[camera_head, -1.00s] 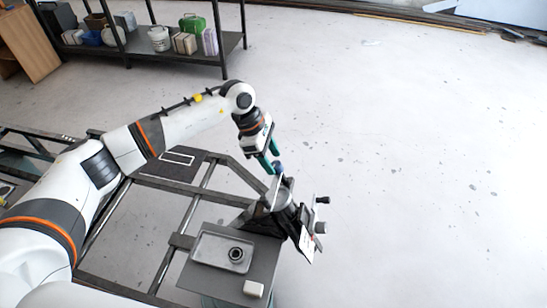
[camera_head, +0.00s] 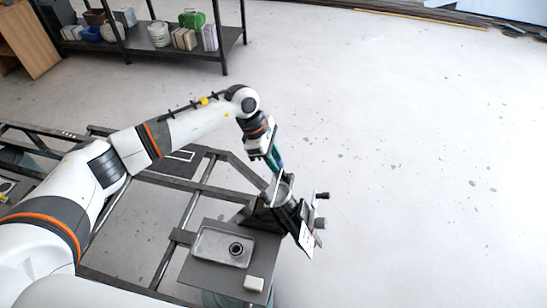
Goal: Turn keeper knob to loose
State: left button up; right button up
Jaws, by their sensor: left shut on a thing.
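My left gripper (camera_head: 276,163) reaches down from the end of its arm to the top of the metal suspension fixture (camera_head: 285,194). Its teal fingers are shut at the fixture's top, where a small dark blue knob showed earlier. The fingers now mostly hide that knob, so its turn position cannot be read. The fixture stands tilted at the right end of the frame, with dark handles on its right side and a white card (camera_head: 306,240) hanging below. My right gripper is out of view.
A grey plate with a shallow tray (camera_head: 213,259) holding a dark ring (camera_head: 236,249) lies in front of the fixture. A small white block (camera_head: 254,284) is near its edge. A loaded shelf (camera_head: 165,49) stands at the back. The floor to the right is clear.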

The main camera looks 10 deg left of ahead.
pick_arm(q)
jog(key=shift+n, duration=0.4)
jog(key=shift+f+n+b, duration=0.1)
jog(key=shift+n+b, duration=0.45)
jog(key=shift+n, duration=0.05)
jog(key=n+b, duration=0.1)
jog(key=n, duration=0.1)
jog(key=shift+n, duration=0.3)
jog(key=n, duration=0.2)
jog(key=shift+n+b, duration=0.4)
jog(key=n, duration=0.3)
jog(key=shift+n, duration=0.3)
jog(key=n, duration=0.4)
jog(key=shift+r, duration=0.2)
jog(key=n, duration=0.4)
jog(key=shift+d+n+p, duration=0.1)
jog(key=shift+n+p, duration=0.2)
jog(key=shift+n, duration=0.3)
